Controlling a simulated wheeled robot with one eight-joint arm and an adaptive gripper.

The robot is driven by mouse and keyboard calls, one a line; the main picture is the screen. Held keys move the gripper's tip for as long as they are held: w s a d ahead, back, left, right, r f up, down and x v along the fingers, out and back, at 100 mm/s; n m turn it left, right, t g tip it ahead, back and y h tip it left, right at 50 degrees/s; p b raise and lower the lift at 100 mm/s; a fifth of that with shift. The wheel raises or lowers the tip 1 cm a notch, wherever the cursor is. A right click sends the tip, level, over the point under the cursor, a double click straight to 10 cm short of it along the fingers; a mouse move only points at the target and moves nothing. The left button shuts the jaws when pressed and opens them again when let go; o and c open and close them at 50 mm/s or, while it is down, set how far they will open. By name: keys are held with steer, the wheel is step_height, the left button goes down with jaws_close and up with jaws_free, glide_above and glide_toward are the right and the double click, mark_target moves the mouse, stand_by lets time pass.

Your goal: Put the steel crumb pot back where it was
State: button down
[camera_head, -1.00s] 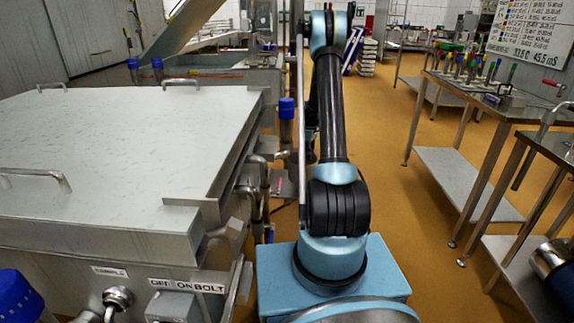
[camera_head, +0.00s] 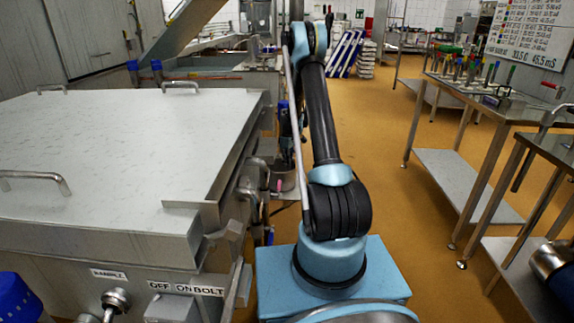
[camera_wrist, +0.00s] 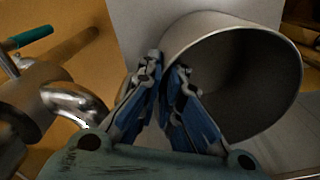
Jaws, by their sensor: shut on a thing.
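The steel crumb pot (camera_wrist: 245,75) fills the right of the wrist view, its round open mouth tilted toward the camera. Its inside is dark and looks empty. My gripper (camera_wrist: 164,75) is shut on the pot's left rim, with the wall pinched between the blue-padded fingers, one on each side.
A large steel vat (camera_head: 110,150) with a flat lid and handles stands to the left, with pipes along its edge. Steel tables (camera_head: 525,112) with small tools stand on the right. The yellow floor (camera_head: 400,200) between is clear. The wrist view shows a bent steel pipe (camera_wrist: 75,103) and a green-handled valve (camera_wrist: 32,37).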

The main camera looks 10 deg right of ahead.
steer(key=shift+f, duration=0.15)
steer(key=c, duration=1.8)
jaws_free()
step_height(320, 180, up, 12)
steer(key=s+r+m, duration=0.3)
steer(key=s+r, duration=1)
steer(key=s+d+r+m+t, duration=0.1)
steer(key=s+r+m, duration=0.35)
steer(key=s, duration=1.05)
steer(key=s+f+m, duration=0.1)
steer(key=s+f, duration=0.2)
steer(key=s, duration=1)
steer(key=s+f+m+t, duration=0.1)
steer(key=s+f, duration=0.3)
steer(key=s, duration=0.9)
steer(key=shift+s+d+m, duration=0.2)
steer(key=shift+s+m, duration=0.1)
steer(key=shift+m, duration=0.45)
